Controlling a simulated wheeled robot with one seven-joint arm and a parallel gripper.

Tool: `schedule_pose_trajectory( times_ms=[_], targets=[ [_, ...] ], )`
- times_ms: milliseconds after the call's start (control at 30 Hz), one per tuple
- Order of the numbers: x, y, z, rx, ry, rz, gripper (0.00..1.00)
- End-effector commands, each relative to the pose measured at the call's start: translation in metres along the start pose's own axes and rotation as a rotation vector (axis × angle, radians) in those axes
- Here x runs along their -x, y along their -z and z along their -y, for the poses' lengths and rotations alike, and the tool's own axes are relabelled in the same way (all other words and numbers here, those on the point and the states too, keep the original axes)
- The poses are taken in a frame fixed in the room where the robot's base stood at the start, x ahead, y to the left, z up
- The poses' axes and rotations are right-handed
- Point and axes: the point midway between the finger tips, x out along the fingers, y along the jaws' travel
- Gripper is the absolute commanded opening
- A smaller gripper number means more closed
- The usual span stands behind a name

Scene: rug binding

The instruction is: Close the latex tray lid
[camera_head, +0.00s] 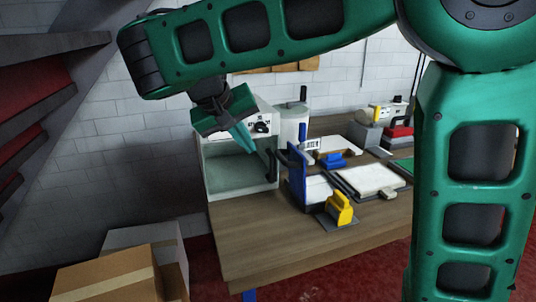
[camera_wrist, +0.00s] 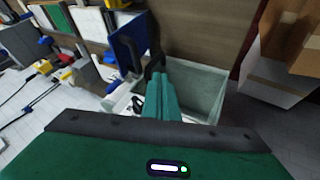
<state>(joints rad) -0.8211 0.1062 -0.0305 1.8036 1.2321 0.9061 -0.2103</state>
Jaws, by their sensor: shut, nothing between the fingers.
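A pale box-shaped unit (camera_head: 208,182) with a wide opening and a grey-green inside stands at the left end of the workbench; I take it for the latex tray. It also shows in the wrist view (camera_wrist: 218,92), open toward the camera. I cannot tell for sure which part is the lid. My gripper (camera_head: 246,147) has teal fingers, shut and empty, pointing down in front of the opening. The fingers also show in the wrist view (camera_wrist: 166,78); contact is unclear.
A blue upright plate (camera_head: 297,180) stands close right of the unit. A yellow-handled tool (camera_head: 340,209) and a white board (camera_head: 368,180) lie further right on the wooden workbench (camera_head: 265,235). Cardboard boxes (camera_head: 110,277) stand on the floor at left. The bench's front left is bare.

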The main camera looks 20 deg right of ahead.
Motion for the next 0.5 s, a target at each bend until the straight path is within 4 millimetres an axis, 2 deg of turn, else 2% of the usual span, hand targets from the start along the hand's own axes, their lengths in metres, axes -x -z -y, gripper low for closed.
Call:
schedule_pose_trajectory(
  times_ms=[33, 300, 500],
  targets=[
    [-0.011, -0.001, -0.002, -0.001, -0.003, 0.005, 0.0],
    [-0.061, -0.001, -0.003, -0.002, -0.002, 0.005, 0.0],
    [-0.073, -0.002, -0.027, -0.005, -0.001, 0.003, 0.0]
  ],
)
